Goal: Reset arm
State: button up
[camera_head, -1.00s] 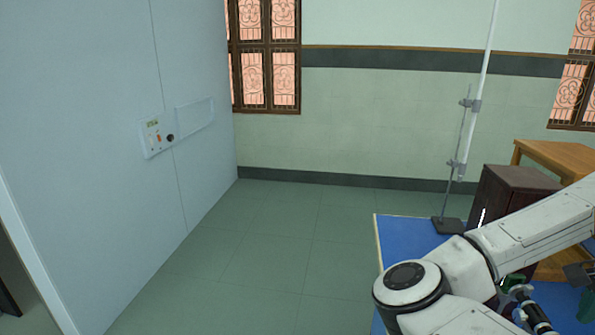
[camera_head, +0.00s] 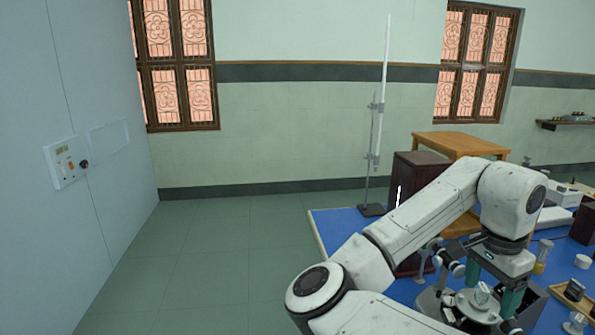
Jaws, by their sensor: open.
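My white jointed arm (camera_head: 410,220) reaches across the lower right of the head view, bent at the elbow, with its wrist turned down over the blue bench. My gripper (camera_head: 491,294) hangs below the wrist, open, with two green fingers apart. A small clear block, perhaps a prism (camera_head: 481,293), on the round table of a spectrometer (camera_head: 462,308) shows between the fingers in the picture. I cannot tell how far the fingers are from it. The arm hides part of the bench and the spectrometer.
Floor (camera_head: 215,250) left of the bench is clear, up to a pale panel (camera_head: 60,220).

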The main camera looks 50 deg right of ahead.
jog(key=w+f+n+h, duration=0.55)
jog(key=w+n, duration=0.25)
jog(key=n, duration=0.2)
jog(key=w+a+f+n+t+y, duration=0.1)
jog(key=a+f+n, duration=0.4)
jog(key=a+f, duration=0.3)
jog(key=w+a+f+n+t+y, duration=0.1)
jog(key=w+a+f+n+y, duration=0.1)
jog(key=a+f+n, duration=0.4)
jog(key=a+f, duration=0.3)
jog(key=a, duration=0.3)
jog(key=shift+t, duration=0.4)
jog(key=s+a+f+n+g+y, duration=0.1)
jog(key=s+a+f+n+y, duration=0.2)
jog(key=a, duration=0.7)
notch_tip(320, 180, down, 3)
jog(key=shift+s+a+r, duration=0.2)
jog(key=shift+s+a, duration=0.1)
jog(key=shift+s, duration=0.95)
